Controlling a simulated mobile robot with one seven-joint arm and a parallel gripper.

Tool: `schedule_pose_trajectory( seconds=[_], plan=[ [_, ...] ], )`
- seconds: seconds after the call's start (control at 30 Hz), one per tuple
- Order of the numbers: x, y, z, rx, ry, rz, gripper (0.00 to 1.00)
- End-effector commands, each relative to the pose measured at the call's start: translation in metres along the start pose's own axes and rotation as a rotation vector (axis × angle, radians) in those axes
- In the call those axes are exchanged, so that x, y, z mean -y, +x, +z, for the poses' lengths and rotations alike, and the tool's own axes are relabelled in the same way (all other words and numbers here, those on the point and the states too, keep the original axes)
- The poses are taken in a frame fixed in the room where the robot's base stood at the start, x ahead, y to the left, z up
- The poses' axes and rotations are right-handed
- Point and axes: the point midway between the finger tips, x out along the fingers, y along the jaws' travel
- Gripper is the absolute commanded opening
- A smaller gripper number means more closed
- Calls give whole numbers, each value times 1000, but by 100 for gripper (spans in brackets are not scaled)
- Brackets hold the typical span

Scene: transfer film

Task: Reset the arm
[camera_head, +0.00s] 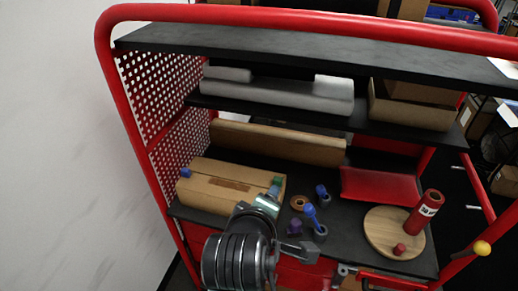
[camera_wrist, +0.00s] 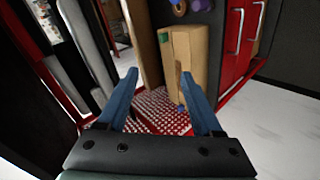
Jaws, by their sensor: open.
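My gripper (camera_wrist: 160,76) shows in the wrist view with its two blue fingers spread apart and nothing between them. Beyond the fingertips are a cardboard box (camera_wrist: 188,55) and a red-and-white perforated panel (camera_wrist: 158,110). In the head view my dark arm reaches up from the bottom middle, in front of the shelf cart (camera_head: 340,60). Its end is near the right end of the long cardboard box (camera_head: 215,190). I cannot clearly make out the fingers there.
Right of my arm on the lower shelf are a tape roll (camera_head: 299,202), small blue and purple items (camera_head: 310,215), and a red cylinder (camera_head: 424,212) on a round wooden board (camera_head: 378,230). A red tray (camera_head: 380,186) lies behind. Shelves overhang; the perforated side panel (camera_head: 160,85) bounds the left.

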Motion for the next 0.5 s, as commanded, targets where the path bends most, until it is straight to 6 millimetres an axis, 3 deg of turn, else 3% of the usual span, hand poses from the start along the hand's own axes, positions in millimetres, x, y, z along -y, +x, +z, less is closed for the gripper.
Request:
schedule_pose_trajectory(
  seconds=[0.03, 0.17, 0.3, 0.4, 0.5],
  plan=[
    [-32, -11, -14, -74, 110, 102, 67],
    [-112, -60, -47, -310, 398, 336, 67],
    [-184, -138, -67, -617, 668, 538, 67],
    [-220, -202, -73, -861, 820, 640, 67],
    [-240, -261, -74, -1084, 924, 698, 67]
  ],
)
